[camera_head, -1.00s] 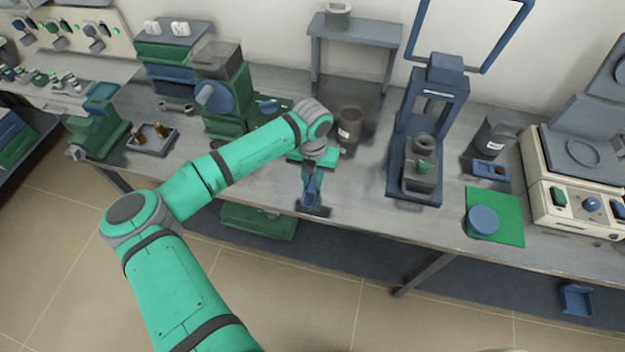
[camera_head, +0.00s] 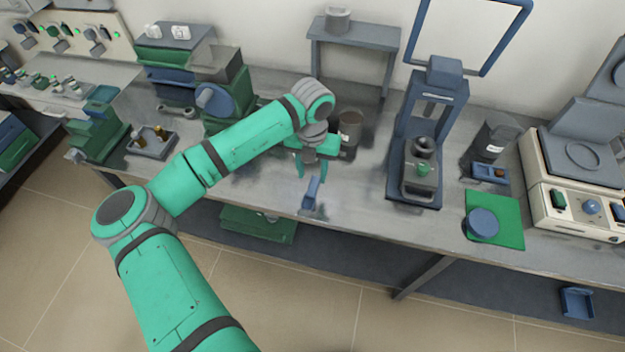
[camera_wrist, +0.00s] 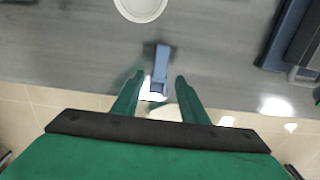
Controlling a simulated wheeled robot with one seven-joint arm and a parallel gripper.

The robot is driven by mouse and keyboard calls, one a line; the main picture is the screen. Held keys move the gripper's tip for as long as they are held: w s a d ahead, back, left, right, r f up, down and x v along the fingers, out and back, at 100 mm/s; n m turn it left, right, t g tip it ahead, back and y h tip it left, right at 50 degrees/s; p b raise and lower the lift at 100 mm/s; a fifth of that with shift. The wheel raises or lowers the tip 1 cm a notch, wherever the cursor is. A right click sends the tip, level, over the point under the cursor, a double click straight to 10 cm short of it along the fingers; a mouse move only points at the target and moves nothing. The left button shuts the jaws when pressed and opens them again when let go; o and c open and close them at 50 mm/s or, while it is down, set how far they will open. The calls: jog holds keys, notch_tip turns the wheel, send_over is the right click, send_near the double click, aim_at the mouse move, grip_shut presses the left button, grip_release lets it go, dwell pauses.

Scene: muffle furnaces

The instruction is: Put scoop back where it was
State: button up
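The blue scoop (camera_head: 311,192) lies on the grey bench top near its front edge. In the wrist view the scoop (camera_wrist: 161,68) lies just beyond my fingers, roughly in line with the gap between them. My gripper (camera_head: 313,170) is above and behind the scoop in the head view, with its green fingers spread. In the wrist view my gripper (camera_wrist: 159,80) is open, with nothing held between the fingers.
A dark grey pot (camera_head: 350,130) stands just behind my gripper. A blue press-like stand (camera_head: 415,140) is to the right, and a green machine (camera_head: 228,98) to the left. A green mat (camera_head: 508,215) lies farther right. The bench around the scoop is clear.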

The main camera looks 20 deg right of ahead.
notch_tip(320, 180, up, 6)
jog(key=s+d+r+n+t+h, duration=0.25)
jog(key=d+n+h, duration=0.5)
jog(key=d, duration=0.45)
jog(key=s+d+r+n+t+h, duration=0.25)
jog(key=d+n+h, duration=0.5)
jog(key=d, duration=0.45)
jog(key=s+a+f+n+t+y, duration=0.3)
jog(key=a+f+n+t, duration=0.15)
jog(key=a+n, duration=0.3)
jog(key=s+a+f+n+t+y, duration=0.3)
jog(key=a+f+n, duration=0.2)
jog(key=a+n, duration=0.25)
jog(key=s+a+f+n+t+y, duration=0.3)
jog(key=a+f+n, duration=0.2)
jog(key=a+n, duration=0.25)
jog(key=s+a+n+y, duration=0.5)
jog(key=s+a, duration=1.3)
jog(key=s, duration=0.4)
jog(key=shift+a+y, duration=0.35)
jog(key=shift+y, duration=0.15)
